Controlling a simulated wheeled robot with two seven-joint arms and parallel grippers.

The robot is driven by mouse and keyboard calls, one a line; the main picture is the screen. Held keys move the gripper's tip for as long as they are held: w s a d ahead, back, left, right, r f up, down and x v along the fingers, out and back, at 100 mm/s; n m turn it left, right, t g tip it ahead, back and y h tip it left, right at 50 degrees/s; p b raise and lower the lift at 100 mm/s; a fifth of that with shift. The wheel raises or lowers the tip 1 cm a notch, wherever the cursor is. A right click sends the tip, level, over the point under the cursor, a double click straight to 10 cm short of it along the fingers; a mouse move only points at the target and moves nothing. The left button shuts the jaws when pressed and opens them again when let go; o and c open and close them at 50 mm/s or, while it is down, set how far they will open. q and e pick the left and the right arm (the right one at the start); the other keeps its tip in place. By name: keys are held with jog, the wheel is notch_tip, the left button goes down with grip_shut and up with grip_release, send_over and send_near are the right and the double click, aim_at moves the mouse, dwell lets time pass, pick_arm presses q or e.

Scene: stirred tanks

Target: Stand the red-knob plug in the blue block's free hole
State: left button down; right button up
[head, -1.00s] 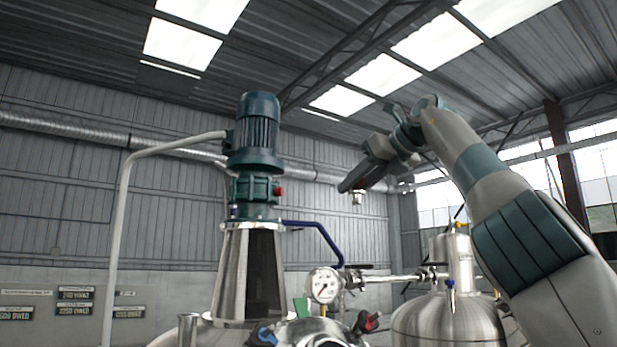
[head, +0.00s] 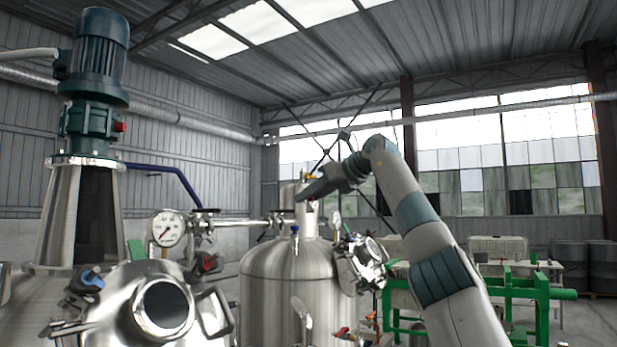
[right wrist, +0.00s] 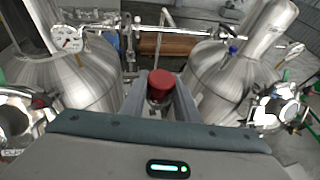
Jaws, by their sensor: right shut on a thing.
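The red-knob plug (right wrist: 160,84) shows in the right wrist view, knob up, with a metallic body below it. My right gripper (right wrist: 161,100) is shut on it, one finger on each side. In the head view my right gripper (head: 306,194) is raised in front of the far steel tank, near its top. The plug is too small there to make out clearly. The blue block and its free hole do not show in either view. My left gripper is not in view.
A steel tank (head: 285,285) with valves stands in the middle. A nearer tank with a round hatch (head: 163,306), a gauge (head: 166,229) and a blue-green motor (head: 97,50) is at left. A green frame (head: 520,285) and drums are at right. Open air surrounds the raised arm.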

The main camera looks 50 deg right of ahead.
jog(key=w+a+f+n+y, duration=0.1)
jog(key=w+a+f+y, duration=0.15)
jog(key=a+f, duration=0.4)
jog(key=w+a+f+n+y, duration=0.15)
jog(key=w+a+f, duration=0.25)
jog(key=f, duration=0.6)
jog(key=w+a+f+n+y, duration=0.15)
jog(key=w+a+f, duration=0.3)
jog(key=f, duration=0.45)
jog(key=s+a+f+n+g, duration=0.2)
jog(key=a+f, duration=0.4)
jog(key=f, duration=0.4)
jog(key=s+a+f+n+g+y, duration=0.15)
jog(key=s+a+f, duration=0.25)
jog(key=s+f, duration=0.5)
jog(key=s+a+f+n+g+y, duration=0.1)
jog(key=s+a+f+n+y, duration=0.15)
jog(key=s+f, duration=0.65)
jog(key=s+a+f+n+g+y, duration=0.1)
jog(key=s+a+f+y, duration=0.1)
jog(key=s+a+f, duration=0.5)
jog(key=s+a+f+b, duration=0.1)
jog(key=a+f+b, duration=0.1)
jog(key=a+f, duration=0.3)
jog(key=s+a+f+b, duration=0.2)
jog(key=a+f, duration=0.3)
jog(key=a, duration=0.6)
jog(key=shift+s+b, duration=0.15)
jog(key=shift+b, duration=0.25)
